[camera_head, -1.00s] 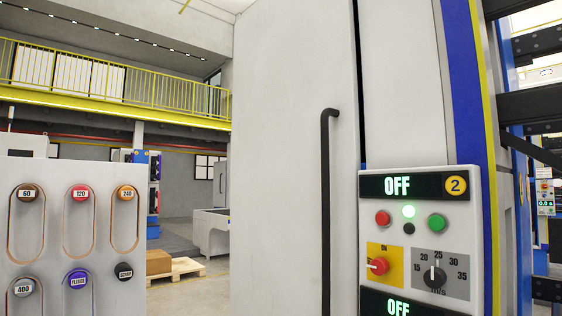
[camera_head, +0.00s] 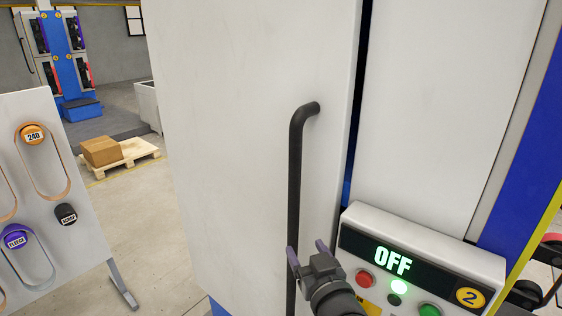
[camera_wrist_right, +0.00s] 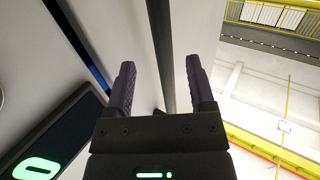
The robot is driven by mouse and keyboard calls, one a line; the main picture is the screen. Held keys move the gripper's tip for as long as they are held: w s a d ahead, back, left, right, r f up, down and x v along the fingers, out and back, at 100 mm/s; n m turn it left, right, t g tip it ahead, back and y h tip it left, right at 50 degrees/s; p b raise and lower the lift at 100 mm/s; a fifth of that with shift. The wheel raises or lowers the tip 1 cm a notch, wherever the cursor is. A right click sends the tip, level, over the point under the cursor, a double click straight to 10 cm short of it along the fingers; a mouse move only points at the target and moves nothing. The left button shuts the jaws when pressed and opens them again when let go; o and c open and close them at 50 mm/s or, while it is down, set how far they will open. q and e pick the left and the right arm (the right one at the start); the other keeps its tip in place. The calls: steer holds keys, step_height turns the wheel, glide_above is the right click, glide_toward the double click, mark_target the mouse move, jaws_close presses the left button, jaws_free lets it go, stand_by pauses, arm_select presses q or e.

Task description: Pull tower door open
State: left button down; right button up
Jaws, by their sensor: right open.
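The tower door (camera_head: 230,120) is a tall pale grey panel with a narrow dark gap along its right edge. A black vertical bar handle (camera_head: 295,180) is fixed near that edge, bent into the door at its top. My right gripper (camera_head: 306,250) is at the handle's lower part, with its fingers apart. In the right wrist view, the handle (camera_wrist_right: 162,50) runs between the two open fingers (camera_wrist_right: 160,90), and no closed grip on it shows. The handle's lower end is out of the head view. My left gripper is not in view.
A control box (camera_head: 420,250) with an OFF display, buttons and a number 2 badge sits right of the handle, close to my right gripper. A belt rack (camera_head: 50,200) stands at the left. A pallet (camera_head: 125,157) with a carton lies on the floor behind.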

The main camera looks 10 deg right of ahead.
mark_target(295, 228)
steer(key=shift+w+r, duration=0.35)
steer(key=shift+r, duration=0.2)
steer(key=w, duration=0.5)
steer(key=w+a, duration=0.1)
steer(key=w, duration=0.2)
steer(key=shift+w+f, duration=0.15)
steer(key=shift+w, duration=0.05)
steer(key=shift+d, duration=0.1)
jaws_close()
stand_by(0.5)
